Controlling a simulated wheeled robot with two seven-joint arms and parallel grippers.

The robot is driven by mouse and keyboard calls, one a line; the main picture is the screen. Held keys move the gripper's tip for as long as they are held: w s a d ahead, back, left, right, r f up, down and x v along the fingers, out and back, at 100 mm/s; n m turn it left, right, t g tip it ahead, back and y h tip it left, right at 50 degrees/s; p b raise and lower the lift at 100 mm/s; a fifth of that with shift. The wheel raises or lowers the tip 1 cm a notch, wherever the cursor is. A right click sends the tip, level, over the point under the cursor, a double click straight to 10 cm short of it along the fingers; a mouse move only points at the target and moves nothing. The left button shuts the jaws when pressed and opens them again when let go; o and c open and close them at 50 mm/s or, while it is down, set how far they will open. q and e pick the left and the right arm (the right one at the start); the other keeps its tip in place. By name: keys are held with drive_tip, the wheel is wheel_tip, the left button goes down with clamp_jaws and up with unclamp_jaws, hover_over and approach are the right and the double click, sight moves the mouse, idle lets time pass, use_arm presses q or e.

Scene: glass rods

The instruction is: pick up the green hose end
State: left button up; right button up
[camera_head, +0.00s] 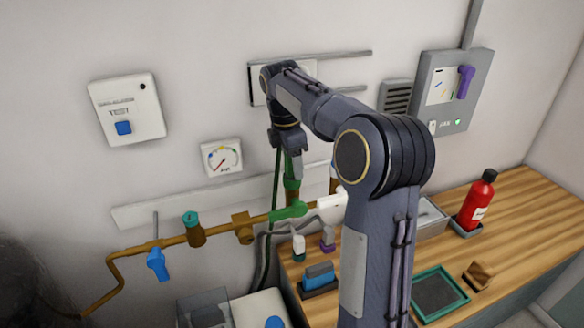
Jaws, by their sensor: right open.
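My right arm rises from the bottom and bends over to the left, with its gripper (290,172) pointing down near the wall. The gripper is open. The green hose end (291,184) is upright directly under and partly between the fingers; I cannot tell whether they touch it. A thin dark green hose (276,185) runs down beside it toward the floor. A green fitting (289,210) sits just below, at the right end of the brass pipe (180,241). My left gripper is not in view.
A white connector (330,204) is right of the green fitting, close to my forearm. A blue valve handle (157,264) hangs from the pipe. The wooden bench (530,215) at right holds a red bottle (476,204) and a green-rimmed tray (438,314). A gauge (221,158) is on the wall.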

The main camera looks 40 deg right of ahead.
drive_tip(key=shift+f, duration=0.25)
drive_tip(key=c, duration=1.1)
drive_tip(key=shift+c, duration=0.4)
drive_tip(key=shift+r, duration=0.15)
